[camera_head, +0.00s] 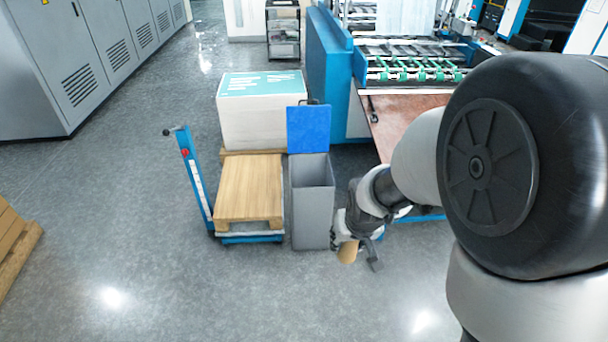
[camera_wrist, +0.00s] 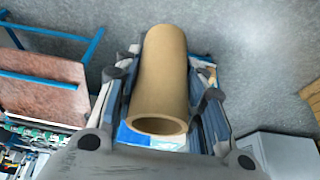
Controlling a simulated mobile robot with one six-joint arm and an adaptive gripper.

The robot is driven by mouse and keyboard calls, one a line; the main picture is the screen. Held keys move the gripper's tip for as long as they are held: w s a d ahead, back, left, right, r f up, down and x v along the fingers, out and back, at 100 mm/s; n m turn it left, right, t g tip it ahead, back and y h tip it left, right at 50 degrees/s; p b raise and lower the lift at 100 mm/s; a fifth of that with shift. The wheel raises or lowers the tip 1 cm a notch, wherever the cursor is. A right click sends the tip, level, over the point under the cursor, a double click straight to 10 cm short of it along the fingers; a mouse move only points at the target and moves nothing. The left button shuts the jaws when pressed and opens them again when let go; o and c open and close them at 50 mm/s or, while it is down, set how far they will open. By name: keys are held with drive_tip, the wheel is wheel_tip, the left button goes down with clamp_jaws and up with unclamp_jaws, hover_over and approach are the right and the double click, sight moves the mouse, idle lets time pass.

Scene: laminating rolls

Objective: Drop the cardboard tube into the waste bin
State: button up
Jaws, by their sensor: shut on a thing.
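The cardboard tube (camera_wrist: 165,75) is brown and hollow, and my gripper (camera_wrist: 167,85) is shut on it. In the head view the tube (camera_head: 348,252) shows below my gripper (camera_head: 358,250), just right of the waste bin. The waste bin (camera_head: 312,215) is a tall grey box with its blue lid (camera_head: 308,128) raised, and its top is open. The tube is beside the bin, apart from its opening. In the wrist view a grey box-like corner at the lower right (camera_wrist: 285,155) may be the bin; I cannot tell for sure.
A wooden pallet (camera_head: 250,190) on a blue pallet truck (camera_head: 195,180) stands left of the bin. A white carton (camera_head: 262,112) stands behind it. A blue machine with a brown table (camera_head: 400,125) is behind my arm. The floor in front is clear.

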sight(348, 261)
drive_tip(key=s+f, duration=0.3)
drive_tip(key=f, duration=0.1)
drive_tip(key=shift+s, duration=0.15)
